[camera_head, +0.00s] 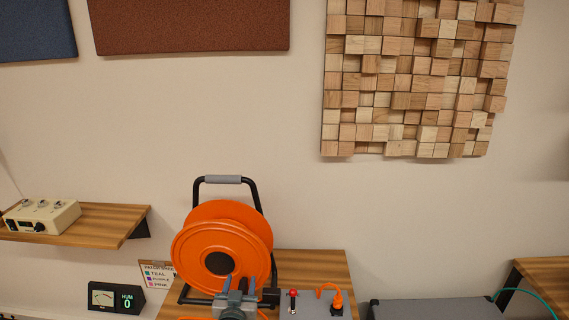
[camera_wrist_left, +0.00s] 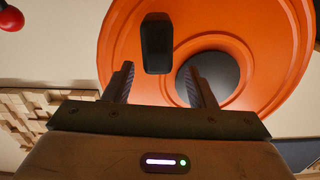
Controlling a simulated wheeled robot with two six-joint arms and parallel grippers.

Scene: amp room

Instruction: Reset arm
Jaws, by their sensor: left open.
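My left gripper (camera_head: 247,287) shows at the bottom of the head view, in front of the lower right part of an orange cable reel (camera_head: 228,216). Its two fingers are apart with nothing held between them. In the left wrist view the gripper (camera_wrist_left: 160,82) is also open, with the reel's orange disc (camera_wrist_left: 265,65) and a black handle-like block (camera_wrist_left: 157,42) beyond the fingertips. I cannot tell whether the fingers touch anything. My right gripper is in neither view.
The reel stands on a wooden table (camera_head: 315,265) beside a grey panel (camera_head: 312,304) with a red-knobbed lever (camera_head: 293,294) and an orange plug (camera_head: 337,300). A wall shelf (camera_head: 105,222) holds a cream box (camera_head: 42,216). A meter display (camera_head: 115,298) sits lower left.

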